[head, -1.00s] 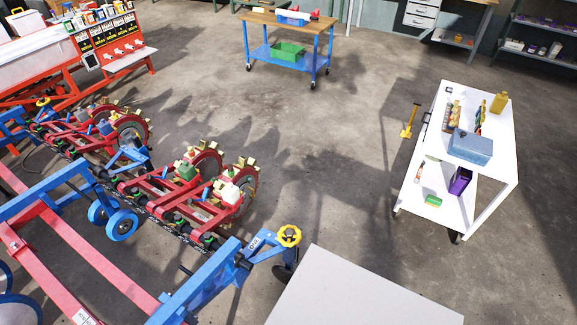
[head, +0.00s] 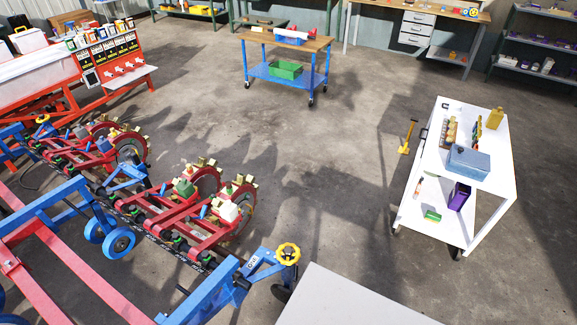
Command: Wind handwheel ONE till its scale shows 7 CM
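Handwheel ONE (head: 287,254) is a yellow wheel on a blue bracket at the near end of the planter frame, at the bottom centre of the head view. A small white label (head: 253,261) reading ONE is on the blue bracket beside it. I cannot make out a scale or its reading at this size. Neither of my grippers is in view.
A pale grey surface (head: 345,300) fills the bottom right, close to the handwheel. The red and blue planter (head: 120,210) takes up the left. A white cart (head: 480,200) stands at the right, a blue trolley (head: 287,72) at the back. The middle floor is clear.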

